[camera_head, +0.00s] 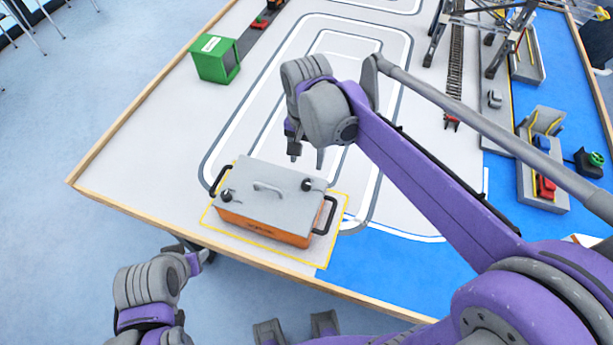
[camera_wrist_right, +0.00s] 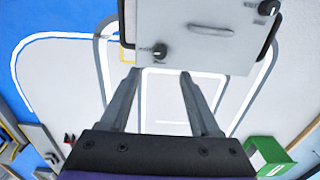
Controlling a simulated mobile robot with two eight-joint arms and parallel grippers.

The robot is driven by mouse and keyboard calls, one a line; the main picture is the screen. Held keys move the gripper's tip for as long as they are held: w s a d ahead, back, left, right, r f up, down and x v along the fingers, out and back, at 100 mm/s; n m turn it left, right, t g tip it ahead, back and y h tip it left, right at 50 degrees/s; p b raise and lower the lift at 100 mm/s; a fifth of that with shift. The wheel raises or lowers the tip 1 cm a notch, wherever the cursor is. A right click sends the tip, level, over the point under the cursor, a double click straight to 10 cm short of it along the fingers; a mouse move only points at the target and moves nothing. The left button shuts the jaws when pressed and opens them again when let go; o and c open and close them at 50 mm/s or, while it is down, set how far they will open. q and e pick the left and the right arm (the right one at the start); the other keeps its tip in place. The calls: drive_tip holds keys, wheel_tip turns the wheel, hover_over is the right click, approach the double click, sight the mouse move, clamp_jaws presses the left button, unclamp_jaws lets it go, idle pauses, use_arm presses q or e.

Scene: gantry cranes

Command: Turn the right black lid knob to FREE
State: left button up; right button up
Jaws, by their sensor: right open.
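An orange case (camera_head: 262,228) with a flat grey lid (camera_head: 262,176) stands near the table's front edge. The lid carries a right black knob (camera_head: 307,184), a left black knob (camera_head: 225,195) and a grey handle between them. In the right wrist view the right knob (camera_wrist_right: 159,50) lies just beyond my fingertips. The left knob (camera_wrist_right: 268,7) is at the top right there. Knob markings are too small to read. My right gripper (camera_head: 307,158) is open and empty, apart from the right knob; its fingers show in the wrist view (camera_wrist_right: 160,73). My left gripper (camera_head: 190,254) is left of the case, its jaws unclear.
Black side handles (camera_head: 325,214) stick out at both ends of the case. A green box (camera_head: 215,58) stands at the back left. A crane frame (camera_head: 440,35) and rail track (camera_head: 456,65) are at the back right.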

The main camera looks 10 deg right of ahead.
sight(306, 183)
wheel_tip(306, 183, down, 10)
drive_tip(key=shift+f+b, duration=0.1)
drive_tip(key=shift+b, duration=0.25)
clamp_jaws()
